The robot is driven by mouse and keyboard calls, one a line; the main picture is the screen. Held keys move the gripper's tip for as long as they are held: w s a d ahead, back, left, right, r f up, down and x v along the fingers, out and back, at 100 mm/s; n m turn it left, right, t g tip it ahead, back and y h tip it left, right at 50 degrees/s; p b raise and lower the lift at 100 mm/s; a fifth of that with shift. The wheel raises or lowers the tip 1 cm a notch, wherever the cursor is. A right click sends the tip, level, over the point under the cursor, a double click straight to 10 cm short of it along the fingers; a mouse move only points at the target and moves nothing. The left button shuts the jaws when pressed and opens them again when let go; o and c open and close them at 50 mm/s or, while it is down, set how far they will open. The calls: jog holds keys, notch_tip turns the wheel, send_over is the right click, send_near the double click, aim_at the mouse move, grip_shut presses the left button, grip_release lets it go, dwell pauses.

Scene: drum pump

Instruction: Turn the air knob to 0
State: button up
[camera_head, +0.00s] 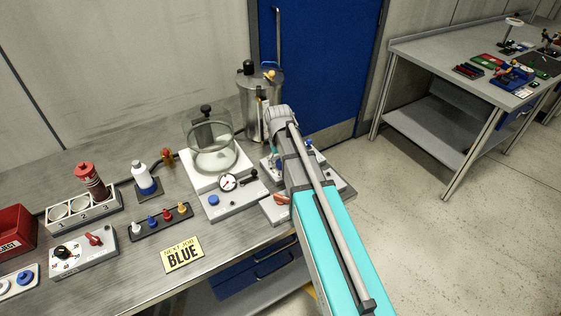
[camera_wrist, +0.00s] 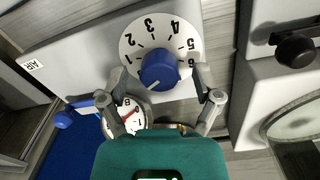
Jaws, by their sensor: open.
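The air knob (camera_wrist: 160,70) is a blue round knob on a white dial (camera_wrist: 147,30) with printed numbers in the wrist view. A white mark on the knob points to the lower left, below the 1; any number there is not readable. The AIR label (camera_wrist: 33,64) sits on the grey panel to the left. My gripper (camera_wrist: 159,77) is open, with one finger on each side of the knob. Whether the fingers touch it I cannot tell. In the camera_head view my arm hides the air knob and most of my gripper.
A round gauge (camera_wrist: 130,117) shows behind the left finger. A black knob (camera_wrist: 295,51) stands to the right. In the camera_head view a glass vessel (camera_head: 212,150) and a steel drum (camera_head: 256,95) stand close by my arm.

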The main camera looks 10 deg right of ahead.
jog(key=shift+m, duration=0.5)
jog(key=m, duration=0.4)
jog(key=shift+m, duration=0.4)
jog(key=m, duration=0.5)
jog(key=shift+m, duration=0.3)
jog(key=m, duration=0.5)
jog(key=shift+m, duration=0.4)
jog(key=m, duration=0.5)
jog(key=shift+m+y, duration=0.3)
notch_tip(320, 180, up, 14)
jog(key=p, duration=1.4)
jog(key=shift+s+f+n+b, duration=1.55)
jog(key=shift+s+n, duration=1.15)
jog(key=shift+n, duration=0.95)
jog(key=shift+s+f+n+b, duration=1.55)
jog(key=shift+s+n, duration=1.1)
jog(key=shift+n, duration=1.05)
jog(key=shift+s+f+n+b, duration=1.55)
jog(key=shift+s+n, duration=1.15)
jog(key=shift+n, duration=0.95)
